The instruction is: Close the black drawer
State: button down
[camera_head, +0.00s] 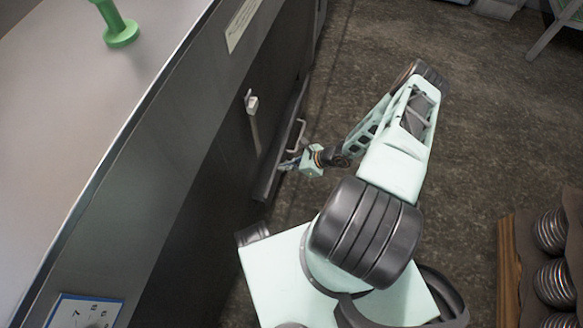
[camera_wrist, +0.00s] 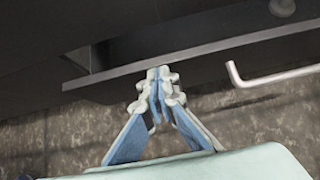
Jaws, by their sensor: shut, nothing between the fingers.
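The black drawer (camera_head: 268,181) is low on the dark cabinet front and stands a little out from it. In the wrist view the drawer's front edge (camera_wrist: 215,46) runs across the picture, with a dark gap behind it at the left. Its pale bar handle (camera_head: 301,132) also shows in the wrist view (camera_wrist: 275,77), to the right of my fingers. My gripper (camera_head: 286,164) is shut and empty. In the wrist view its fingertips (camera_wrist: 159,78) are at the drawer front's edge, left of the handle; I cannot tell whether they touch.
A metal counter (camera_head: 75,85) tops the cabinet, with a green object (camera_head: 121,33) on it. Another small handle (camera_head: 251,103) is on the cabinet front. A wooden-edged crate (camera_head: 507,270) with metal coils stands at the lower right. The brown floor (camera_head: 370,45) is clear beyond my arm.

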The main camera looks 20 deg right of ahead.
jog(key=shift+w+a+p, duration=0.2)
jog(key=shift+w+a, duration=0.7)
jog(key=shift+a, duration=0.25)
jog(key=shift+w+a+p, duration=0.15)
jog(key=shift+w+a, duration=0.7)
jog(key=shift+a, duration=0.3)
